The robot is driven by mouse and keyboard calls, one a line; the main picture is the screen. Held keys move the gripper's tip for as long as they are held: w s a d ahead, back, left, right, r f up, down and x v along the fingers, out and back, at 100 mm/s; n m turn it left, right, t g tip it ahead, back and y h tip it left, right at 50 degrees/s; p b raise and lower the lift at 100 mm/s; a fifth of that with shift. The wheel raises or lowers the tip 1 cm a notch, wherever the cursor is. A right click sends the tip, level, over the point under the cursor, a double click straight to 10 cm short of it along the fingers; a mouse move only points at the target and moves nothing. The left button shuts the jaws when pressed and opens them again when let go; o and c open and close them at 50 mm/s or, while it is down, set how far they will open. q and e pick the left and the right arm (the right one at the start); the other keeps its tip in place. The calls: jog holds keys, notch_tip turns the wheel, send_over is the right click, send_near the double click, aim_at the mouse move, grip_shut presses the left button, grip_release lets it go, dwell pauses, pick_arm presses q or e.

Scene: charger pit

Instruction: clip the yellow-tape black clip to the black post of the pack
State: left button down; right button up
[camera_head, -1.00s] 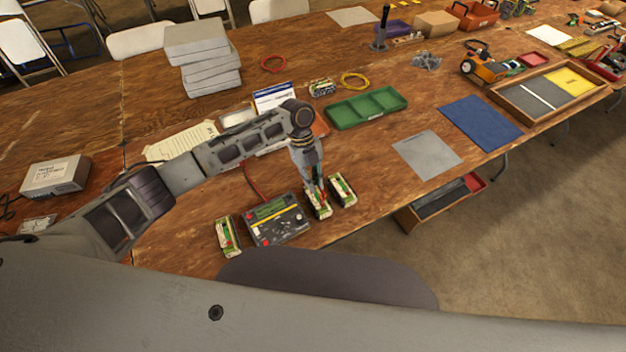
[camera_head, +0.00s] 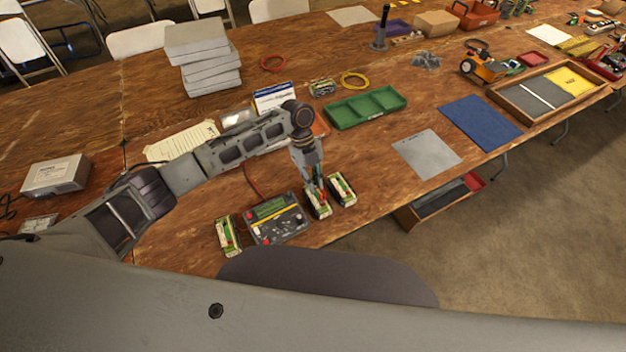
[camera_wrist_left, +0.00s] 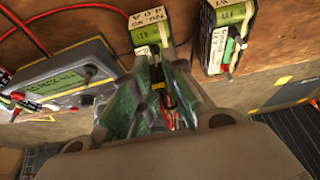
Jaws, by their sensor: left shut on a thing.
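My left gripper (camera_head: 314,184) points down at the near end of a green-and-white pack (camera_head: 321,208). In the left wrist view the gripper (camera_wrist_left: 158,78) is shut on a small dark clip (camera_wrist_left: 161,92) with a yellowish band and some red by it. The clip is at the near end of the pack (camera_wrist_left: 150,26); whether it grips the black post I cannot tell, as the fingers hide the contact. The charger (camera_head: 277,218) stands just left of the pack, with a lit green display. My right gripper is not in view.
A second pack (camera_head: 342,190) stands close on the right, with red and green parts at its end in the wrist view. Another pack (camera_head: 228,236) stands left of the charger. A red lead (camera_head: 252,180) runs behind the charger. The table's front edge is close by.

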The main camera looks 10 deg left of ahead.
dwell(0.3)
pick_arm(q)
jog(key=c, duration=1.4)
grip_release()
jog(key=shift+o, duration=0.2)
jog(key=shift+o, duration=1)
